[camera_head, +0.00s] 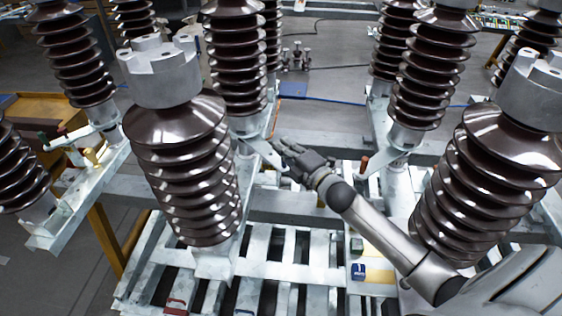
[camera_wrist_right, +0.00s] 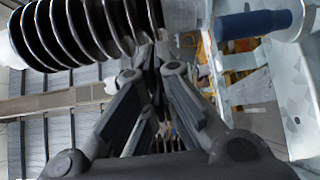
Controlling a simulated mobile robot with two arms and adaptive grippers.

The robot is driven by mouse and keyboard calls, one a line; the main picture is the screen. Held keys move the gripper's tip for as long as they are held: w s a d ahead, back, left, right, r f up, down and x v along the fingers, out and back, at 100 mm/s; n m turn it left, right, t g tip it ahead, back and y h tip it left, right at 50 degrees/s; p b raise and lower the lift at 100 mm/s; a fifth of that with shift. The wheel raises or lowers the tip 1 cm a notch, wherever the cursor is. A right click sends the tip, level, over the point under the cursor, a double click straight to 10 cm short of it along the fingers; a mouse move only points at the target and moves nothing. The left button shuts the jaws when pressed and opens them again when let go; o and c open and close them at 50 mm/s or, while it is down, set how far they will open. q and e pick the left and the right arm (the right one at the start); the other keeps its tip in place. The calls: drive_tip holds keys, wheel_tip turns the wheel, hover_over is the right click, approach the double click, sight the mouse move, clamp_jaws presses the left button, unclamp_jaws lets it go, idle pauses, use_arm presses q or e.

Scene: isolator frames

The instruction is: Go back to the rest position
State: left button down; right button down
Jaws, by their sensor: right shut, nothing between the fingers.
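My right gripper (camera_head: 296,157) is at the middle of the head view, with its arm coming in from the lower right. It is shut, with nothing seen between its fingers. It is beside a metal lever plate (camera_head: 262,150) at the foot of a brown ribbed insulator (camera_head: 236,62); I cannot tell whether they touch. In the right wrist view the gripper fingers (camera_wrist_right: 155,95) point away from the camera, below a ribbed insulator (camera_wrist_right: 85,30). A blue cylindrical handle (camera_wrist_right: 253,24) is at the upper right there. My left gripper is not in view.
Large insulators stand at the left (camera_head: 185,165) and right (camera_head: 490,180), close to my right arm. A slatted metal frame (camera_head: 255,270) lies below. A small blue block (camera_head: 358,272) and a green block (camera_head: 357,245) are near my forearm. An orange-tipped lever (camera_head: 364,164) is right of the gripper.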

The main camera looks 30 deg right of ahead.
drive_tip(key=s+a+f+m+g+h, duration=0.2)
drive_tip(key=s+a+f+m+g, duration=0.1)
drive_tip(key=s+f+m, duration=0.3)
drive_tip(key=s+a+f+m+g+h, duration=0.1)
drive_tip(key=s+a+f+m+g, duration=0.25)
drive_tip(key=s, duration=0.45)
drive_tip(key=s+a+f+m+g, duration=0.2)
drive_tip(key=s+m+g, duration=0.2)
drive_tip(key=s, duration=0.7)
drive_tip(key=s+a+f+m+g, duration=0.2)
drive_tip(key=s+m+g, duration=0.25)
drive_tip(key=s, duration=0.65)
wheel_tip(320, 180, down, 26)
drive_tip(key=s+f, duration=0.1)
drive_tip(key=s, duration=0.1)
drive_tip(key=s+d+f+g, duration=0.1)
drive_tip(key=s+d+f, duration=0.2)
drive_tip(key=s+f, duration=1.1)
drive_tip(key=shift+s+d+f+n+g, duration=0.2)
drive_tip(key=shift+s+f+n+g, duration=0.15)
drive_tip(key=shift+s, duration=0.75)
